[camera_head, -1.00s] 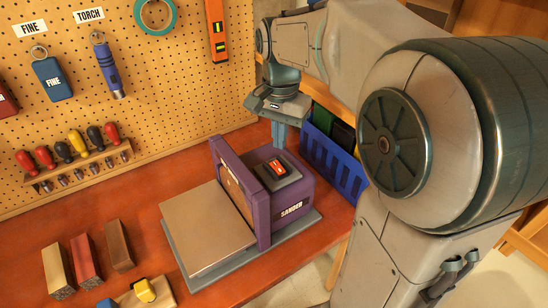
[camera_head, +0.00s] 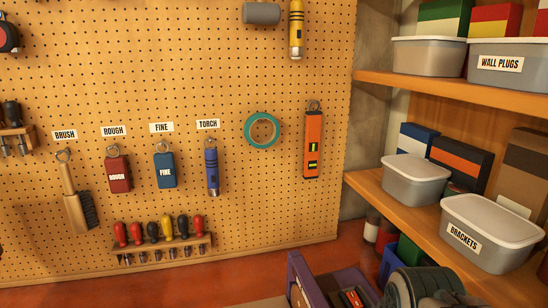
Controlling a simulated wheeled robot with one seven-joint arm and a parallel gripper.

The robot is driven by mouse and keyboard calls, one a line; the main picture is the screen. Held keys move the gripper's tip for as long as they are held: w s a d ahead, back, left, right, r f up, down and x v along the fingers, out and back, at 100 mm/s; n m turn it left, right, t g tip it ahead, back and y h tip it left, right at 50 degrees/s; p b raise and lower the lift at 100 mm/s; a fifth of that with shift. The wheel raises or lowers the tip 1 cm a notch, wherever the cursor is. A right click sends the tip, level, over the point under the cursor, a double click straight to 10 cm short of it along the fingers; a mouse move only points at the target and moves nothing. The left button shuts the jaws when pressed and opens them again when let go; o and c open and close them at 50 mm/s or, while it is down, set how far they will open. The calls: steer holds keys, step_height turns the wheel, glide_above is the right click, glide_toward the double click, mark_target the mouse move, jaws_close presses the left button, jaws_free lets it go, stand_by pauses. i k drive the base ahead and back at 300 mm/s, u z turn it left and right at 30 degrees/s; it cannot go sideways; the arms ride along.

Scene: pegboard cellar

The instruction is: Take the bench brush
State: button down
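The bench brush (camera_head: 74,198) hangs on the pegboard at the left, under a label reading BRUSH (camera_head: 65,134). It has a wooden handle hung by a ring at the top and dark bristles at its lower right. It hangs slightly tilted and nothing covers it. My gripper is out of view; only part of my arm shows at the bottom right, far from the brush.
Right of the brush hang a red ROUGH block (camera_head: 118,174), a blue FINE block (camera_head: 165,170) and a blue torch (camera_head: 212,172). A screwdriver rack (camera_head: 165,249) sits low beside it. Shelves (camera_head: 400,205) with boxes fill the right.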

mark_target(76, 203)
steer(key=u, duration=3.85)
steer(key=i, duration=1.75)
steer(key=z, duration=2.95)
